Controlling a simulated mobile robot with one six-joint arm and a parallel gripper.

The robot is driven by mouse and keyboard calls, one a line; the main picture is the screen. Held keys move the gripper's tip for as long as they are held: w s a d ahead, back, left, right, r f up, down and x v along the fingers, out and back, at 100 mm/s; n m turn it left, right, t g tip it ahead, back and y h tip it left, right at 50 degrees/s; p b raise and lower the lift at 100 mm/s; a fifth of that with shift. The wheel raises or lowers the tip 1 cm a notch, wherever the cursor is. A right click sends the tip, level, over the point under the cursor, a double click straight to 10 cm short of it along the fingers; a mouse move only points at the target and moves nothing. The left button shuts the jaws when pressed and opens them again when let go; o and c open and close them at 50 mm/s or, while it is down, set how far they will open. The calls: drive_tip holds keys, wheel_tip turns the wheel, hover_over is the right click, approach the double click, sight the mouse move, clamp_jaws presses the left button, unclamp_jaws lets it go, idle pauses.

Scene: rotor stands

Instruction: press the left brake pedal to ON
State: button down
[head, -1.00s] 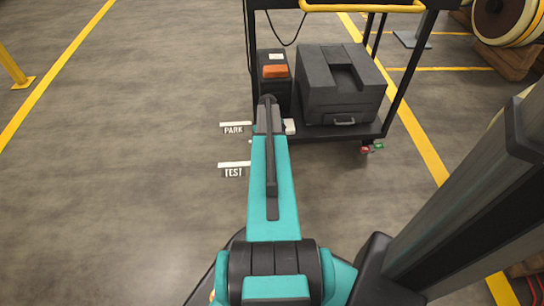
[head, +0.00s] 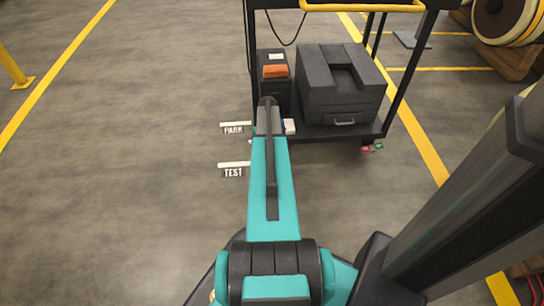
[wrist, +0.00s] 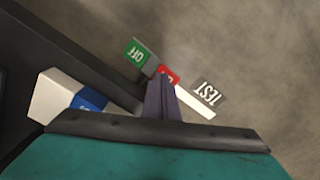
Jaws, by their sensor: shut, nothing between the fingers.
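The left brake pedal shows in the wrist view as a green OFF pad (wrist: 137,54) and a red pad (wrist: 169,74) beside it, at the cart's lower edge. The red pad is partly covered by my gripper (wrist: 161,84), so its lettering is mostly hidden. My gripper's fingers are shut and empty, with their tips over the red pad. I cannot tell whether they touch it. In the head view my arm hides the left pedal and the gripper.
The dark cart (head: 398,95) carries a grey case (head: 340,85) and a box with an orange top (head: 276,72). Another red and green pedal (head: 378,146) sits at its right corner. White PARK (head: 234,129) and TEST (head: 233,171) floor marks lie left of my arm.

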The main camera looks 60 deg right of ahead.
drive_tip(key=shift+f, duration=1.15)
idle(1.3)
drive_tip(key=shift+r+p, duration=2.45)
drive_tip(key=shift+r, duration=1.05)
drive_tip(key=shift+s, duration=0.1)
